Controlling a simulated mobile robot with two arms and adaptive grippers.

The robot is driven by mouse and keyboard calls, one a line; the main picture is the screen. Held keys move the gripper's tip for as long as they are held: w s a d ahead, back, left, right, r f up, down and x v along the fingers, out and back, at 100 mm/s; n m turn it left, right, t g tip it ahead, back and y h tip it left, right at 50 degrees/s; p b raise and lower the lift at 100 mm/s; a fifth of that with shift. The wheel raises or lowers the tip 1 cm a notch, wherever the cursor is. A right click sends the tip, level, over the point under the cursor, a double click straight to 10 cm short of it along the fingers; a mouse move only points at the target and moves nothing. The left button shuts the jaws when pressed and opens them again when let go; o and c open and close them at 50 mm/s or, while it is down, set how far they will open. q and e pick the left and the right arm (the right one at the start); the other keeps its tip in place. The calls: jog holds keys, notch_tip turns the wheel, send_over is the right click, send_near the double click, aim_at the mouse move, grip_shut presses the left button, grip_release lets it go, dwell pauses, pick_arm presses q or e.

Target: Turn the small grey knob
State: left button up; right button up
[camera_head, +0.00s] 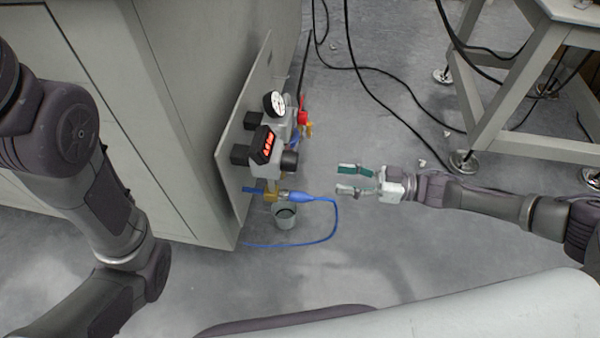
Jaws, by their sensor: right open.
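An air-supply unit (268,150) is mounted on a plate on the side of the grey cabinet. A dark grey round knob (289,161) sticks out of its right side, below the red-lit display (268,146). I cannot tell for sure that this is the small grey knob. My right gripper (341,178) comes in from the right, its two fingers apart and pointing left at the unit. It is empty, with a clear gap to the knob. My left arm shows at the left, but its gripper is out of the picture.
A round gauge (275,104) and a red valve handle (304,118) sit above the knob. A blue hose (335,215) loops out below it, near a small grey cup (285,217). Black cables (365,80) cross the floor towards a table frame (513,90).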

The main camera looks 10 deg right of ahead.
jog(key=b+x, duration=0.5)
jog(key=x, duration=0.6)
